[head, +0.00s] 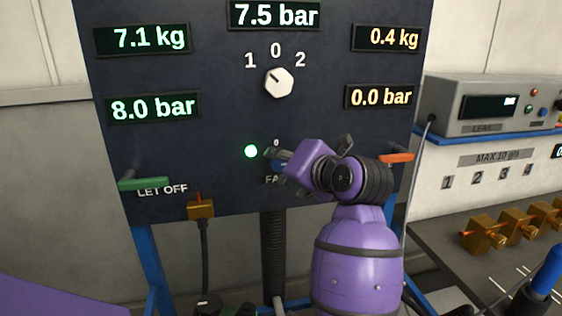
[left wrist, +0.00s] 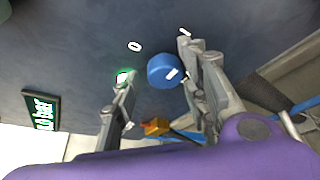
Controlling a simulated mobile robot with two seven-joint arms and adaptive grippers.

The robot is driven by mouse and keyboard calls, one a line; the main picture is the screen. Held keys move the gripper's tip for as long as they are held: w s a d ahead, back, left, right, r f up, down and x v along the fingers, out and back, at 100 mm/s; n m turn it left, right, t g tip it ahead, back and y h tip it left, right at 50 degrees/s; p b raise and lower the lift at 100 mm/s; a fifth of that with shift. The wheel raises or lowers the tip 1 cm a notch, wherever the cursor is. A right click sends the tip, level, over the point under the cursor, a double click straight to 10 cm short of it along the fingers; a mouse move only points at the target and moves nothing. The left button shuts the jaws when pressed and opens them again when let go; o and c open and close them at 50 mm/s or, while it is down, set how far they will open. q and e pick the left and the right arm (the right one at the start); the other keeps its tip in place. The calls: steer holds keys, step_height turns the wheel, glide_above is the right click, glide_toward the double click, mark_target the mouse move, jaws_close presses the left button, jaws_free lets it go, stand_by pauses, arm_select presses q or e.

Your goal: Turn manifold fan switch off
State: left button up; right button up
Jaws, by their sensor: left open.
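The fan switch is a round blue knob (left wrist: 160,70) with a white mark on the dark panel, with a "0" and a "1" printed near it in the left wrist view. In the head view only a bit of its blue (head: 278,163) shows behind my gripper, and its label is partly covered. A lit green lamp (head: 251,151) sits beside it and also shows in the left wrist view (left wrist: 124,77). My left gripper (left wrist: 158,70) is open, its fingers on either side of the knob; I cannot tell whether they touch it. My right gripper is not in view.
Above is a white selector knob (head: 279,82) among lit displays. A green lever (head: 144,183) and an orange lever (head: 397,158) stick out at the panel's sides. A brass valve (head: 201,207) with a hose hangs below. Several brass valves (head: 483,234) stand on the right bench.

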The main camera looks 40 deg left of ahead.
arm_select(q)
steer(key=shift+w+a, duration=0.1)
steer(key=shift+a, duration=0.1)
steer(key=shift+c, duration=0.2)
steer(key=c, duration=0.9)
steer(key=shift+c, duration=0.4)
